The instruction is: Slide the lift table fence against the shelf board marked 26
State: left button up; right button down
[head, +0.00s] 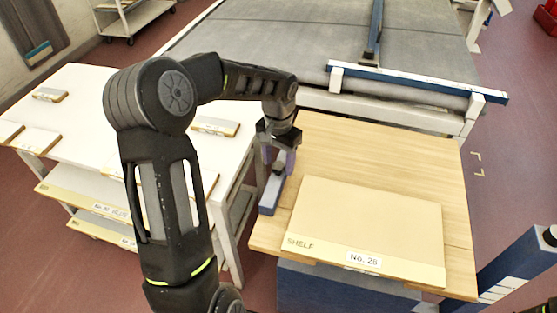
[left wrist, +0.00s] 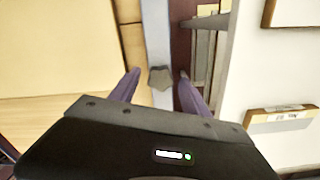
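The shelf board (head: 365,220) lies flat on the wooden lift table (head: 420,150). Its label looks like No. 26 or 28; the last digit is too small to tell. The fence (head: 269,196) is a grey-blue bar with a dark knob along the table's left edge. A strip of bare wood separates it from the board. My left gripper (head: 279,158) is over the fence, fingers pointing down. In the left wrist view, its open fingers (left wrist: 160,88) stand on either side of the knob (left wrist: 161,79), with gaps visible. My right gripper is not in view.
A white table (head: 90,95) with small boards and lower shelves stands at the left. A grey conveyor bed (head: 290,40) with a blue and white rail (head: 420,82) lies behind the lift table. A blue post (head: 515,262) stands at the right front.

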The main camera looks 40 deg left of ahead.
pick_arm(q)
grip_shut()
dwell(0.3)
dwell(0.9)
